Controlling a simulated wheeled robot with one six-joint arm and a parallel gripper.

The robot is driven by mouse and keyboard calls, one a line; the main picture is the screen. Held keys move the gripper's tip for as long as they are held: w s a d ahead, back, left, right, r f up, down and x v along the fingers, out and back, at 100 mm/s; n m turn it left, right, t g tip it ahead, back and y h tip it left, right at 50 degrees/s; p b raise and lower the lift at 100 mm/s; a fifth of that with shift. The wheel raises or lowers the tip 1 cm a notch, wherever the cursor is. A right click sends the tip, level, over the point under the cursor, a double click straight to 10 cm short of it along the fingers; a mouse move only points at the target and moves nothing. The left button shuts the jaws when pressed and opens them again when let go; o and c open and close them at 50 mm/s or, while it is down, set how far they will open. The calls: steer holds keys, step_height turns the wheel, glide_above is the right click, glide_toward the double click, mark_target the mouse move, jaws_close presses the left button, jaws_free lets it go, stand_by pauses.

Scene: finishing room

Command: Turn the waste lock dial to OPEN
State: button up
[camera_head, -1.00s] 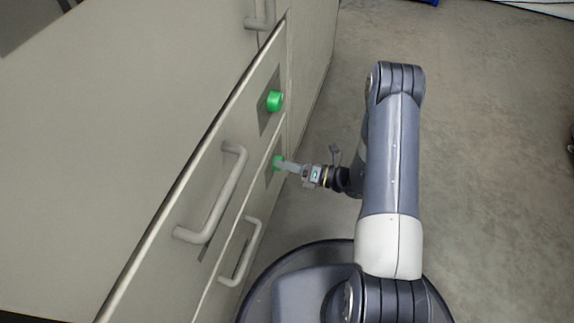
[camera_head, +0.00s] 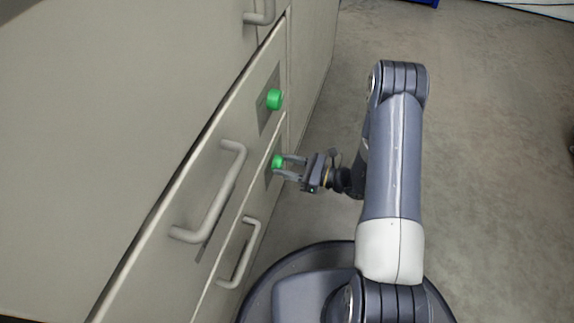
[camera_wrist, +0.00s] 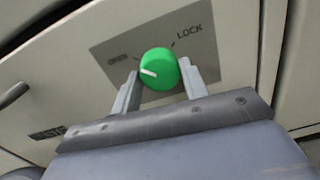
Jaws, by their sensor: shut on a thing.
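The waste lock dial (camera_wrist: 158,66) is a round green knob with a white pointer line on a grey plate (camera_wrist: 205,50) marked OPEN at left and LOCK at upper right. In the wrist view the pointer faces left, roughly toward the OPEN mark. My gripper (camera_wrist: 160,76) is shut on the dial, one finger on each side. In the head view the dial (camera_head: 277,161) is the lower of two green knobs, with my gripper (camera_head: 281,168) reaching it from the right.
Another green knob (camera_head: 274,99) is on the drawer front above. Grey bar handles (camera_head: 215,195) and (camera_head: 240,252) stick out from the drawer fronts. A partly covered label (camera_wrist: 48,133) reads "STE". The floor (camera_head: 490,170) to the right is clear.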

steer(key=shift+n, duration=0.5)
steer(key=o, duration=1)
steer(key=shift+c, duration=0.2)
steer(key=p+v, duration=0.3)
steer(key=v, duration=0.7)
steer(key=shift+d, duration=0.4)
steer(key=shift+s+a, duration=0.1)
